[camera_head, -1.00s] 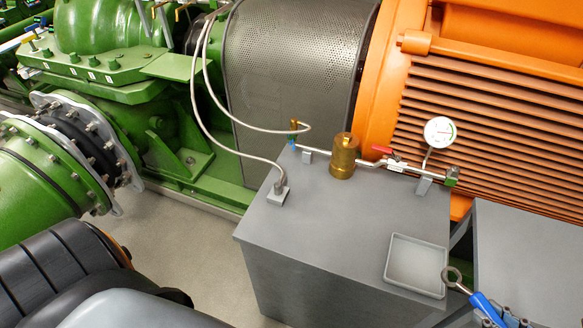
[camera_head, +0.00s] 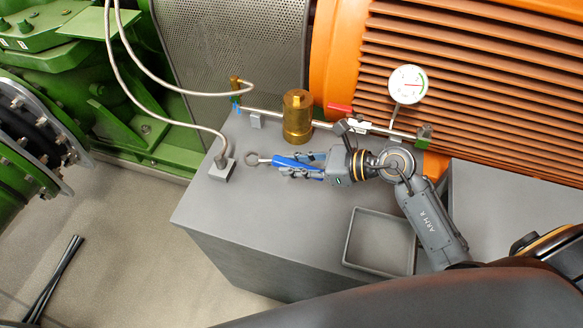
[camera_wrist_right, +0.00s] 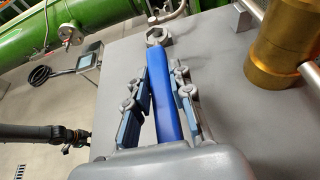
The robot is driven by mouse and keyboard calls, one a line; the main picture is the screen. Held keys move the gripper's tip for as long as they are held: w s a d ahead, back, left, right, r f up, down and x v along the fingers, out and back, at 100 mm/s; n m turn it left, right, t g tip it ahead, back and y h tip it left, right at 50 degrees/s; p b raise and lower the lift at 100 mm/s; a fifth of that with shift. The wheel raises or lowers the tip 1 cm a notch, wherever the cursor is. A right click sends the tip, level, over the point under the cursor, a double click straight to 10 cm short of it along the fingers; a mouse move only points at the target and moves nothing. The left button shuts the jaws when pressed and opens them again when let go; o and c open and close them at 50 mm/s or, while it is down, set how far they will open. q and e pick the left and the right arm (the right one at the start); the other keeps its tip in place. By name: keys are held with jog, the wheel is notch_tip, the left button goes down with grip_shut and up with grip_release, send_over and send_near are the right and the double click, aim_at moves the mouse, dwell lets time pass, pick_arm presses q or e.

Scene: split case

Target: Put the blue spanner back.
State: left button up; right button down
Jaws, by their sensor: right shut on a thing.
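The blue spanner (camera_head: 290,163) is in my right gripper (camera_head: 305,166), which is shut on its blue handle. The spanner lies roughly level above the grey cabinet top, its metal ring end pointing left, near the hose fitting block. In the right wrist view the spanner (camera_wrist_right: 163,90) runs between the two fingers (camera_wrist_right: 158,98), ring end away from the wrist. I cannot tell how high it is above the top. A dark arm-like part (camera_wrist_right: 45,132) enters from the left there, perhaps my left arm; its fingers are not clear.
On the grey cabinet (camera_head: 290,215) stand a brass cylinder (camera_head: 298,118), a pipe with a red-handled valve (camera_head: 340,108), a pressure gauge (camera_head: 406,84), a block (camera_head: 222,168) with a hose and an empty shallow tray (camera_head: 348,238). The front left top is clear.

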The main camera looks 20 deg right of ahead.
aim_at(293, 190)
jog(key=shift+a+f, duration=0.15)
jog(key=shift+a, duration=0.1)
jog(key=shift+s+a+f+b, duration=0.1)
jog(key=shift+s+f+b, duration=0.2)
jog(key=shift+f+b, duration=0.6)
notch_tip(293, 190, down, 3)
jog(key=shift+w+f+b, duration=0.1)
jog(key=shift+b, duration=1.05)
jog(key=shift+f+b, duration=0.55)
pick_arm(q)
jog(key=f, duration=0.3)
jog(key=s+a+f, duration=0.1)
jog(key=f, duration=0.1)
jog(key=shift+f, duration=0.3)
pick_arm(e)
jog(key=shift+f, duration=0.2)
pick_arm(q)
jog(key=shift+a+f, duration=0.15)
jog(key=shift+a, duration=0.05)
pick_arm(e)
jog(key=shift+f, duration=0.1)
pick_arm(q)
jog(key=shift+w+f+b, duration=0.1)
jog(key=shift+f+b, duration=0.25)
jog(key=shift+b, duration=0.2)
pick_arm(e)
jog(key=shift+f, duration=0.45)
jog(key=c, duration=1.1)
grip_release()
